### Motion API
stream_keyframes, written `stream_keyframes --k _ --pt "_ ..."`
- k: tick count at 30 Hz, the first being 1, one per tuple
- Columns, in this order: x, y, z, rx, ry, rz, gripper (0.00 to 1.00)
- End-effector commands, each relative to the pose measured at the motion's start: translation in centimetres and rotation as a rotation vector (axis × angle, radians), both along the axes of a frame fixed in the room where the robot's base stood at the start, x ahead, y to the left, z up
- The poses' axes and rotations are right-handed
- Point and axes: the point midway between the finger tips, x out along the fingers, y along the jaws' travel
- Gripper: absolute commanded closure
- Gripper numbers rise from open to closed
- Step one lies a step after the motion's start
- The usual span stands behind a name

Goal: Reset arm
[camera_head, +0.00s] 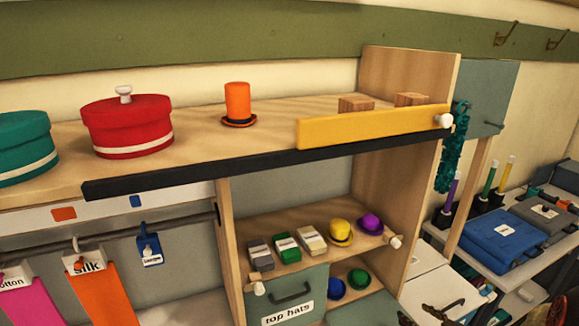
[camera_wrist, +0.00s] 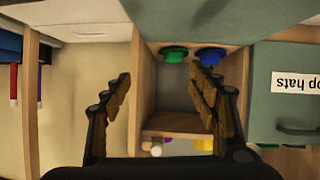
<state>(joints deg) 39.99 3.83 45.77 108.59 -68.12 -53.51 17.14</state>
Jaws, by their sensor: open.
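My gripper (camera_wrist: 159,75) is open in the wrist view, with nothing between its two fingers. The wrist picture is upside down. Beyond the fingers is a shelf compartment with a green hat (camera_wrist: 173,54) and a blue hat (camera_wrist: 211,53) at its upper edge. In the head view the same blue hat (camera_head: 335,289) and green hat (camera_head: 358,279) sit on the lower cubby shelf. I cannot make out my gripper clearly in the head view. An orange top hat (camera_head: 238,104) stands upright on the top shelf.
A red hatbox (camera_head: 127,126) and a teal hatbox (camera_head: 24,147) stand on the top shelf (camera_head: 195,133). A yellow board (camera_head: 375,126) edges its right end. Yellow (camera_head: 340,230) and purple (camera_head: 370,223) hats sit below, above a "top hats" drawer (camera_head: 288,298). A cluttered side table stands right.

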Motion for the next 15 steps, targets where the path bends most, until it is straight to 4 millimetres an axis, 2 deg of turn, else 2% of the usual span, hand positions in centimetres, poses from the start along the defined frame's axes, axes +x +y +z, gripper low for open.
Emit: stream_keyframes --k 8,11,15 --pt "1.8 -1.3 4.8 -0.141 0.039 -0.108 0.4" --pt "2.0 -1.6 7.4 -0.196 0.061 -0.166 0.4" --pt "1.3 -1.2 12.4 -0.267 0.103 -0.273 0.4"
